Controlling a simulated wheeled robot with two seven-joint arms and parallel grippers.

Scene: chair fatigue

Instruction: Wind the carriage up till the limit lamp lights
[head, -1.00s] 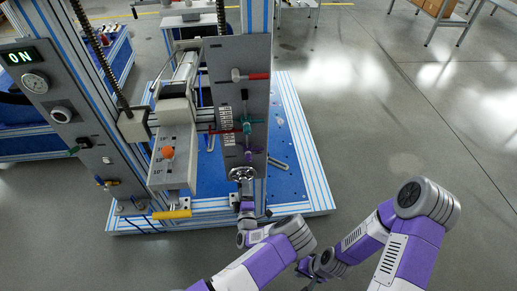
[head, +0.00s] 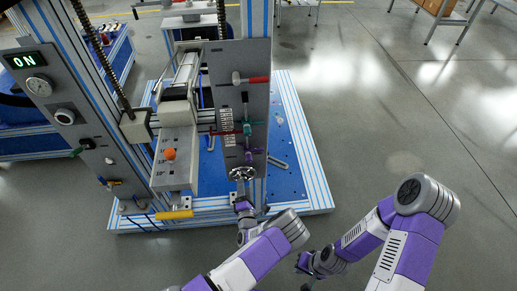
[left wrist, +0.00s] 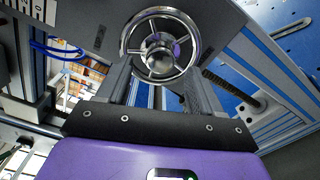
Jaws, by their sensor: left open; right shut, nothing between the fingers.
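A chrome handwheel (head: 242,173) sits at the lower end of the grey tool panel; in the left wrist view the handwheel (left wrist: 160,45) shows its rim, spokes and hub. My left gripper (head: 243,203) is just below it in the head view. In the left wrist view my left gripper (left wrist: 160,75) is open, with its fingers reaching to either side of the wheel's lower part; contact cannot be told. A grey block (head: 135,125), perhaps the carriage, sits on the upright screw. I cannot identify the limit lamp. My right gripper (head: 306,268) is shut and empty, low over the floor.
A control panel (head: 75,115) at the left has a lit green ON display (head: 20,61) and a dial. A grey box (head: 176,160) with an orange knob (head: 170,154) stands left of the tool panel (head: 240,100), which holds several tools.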

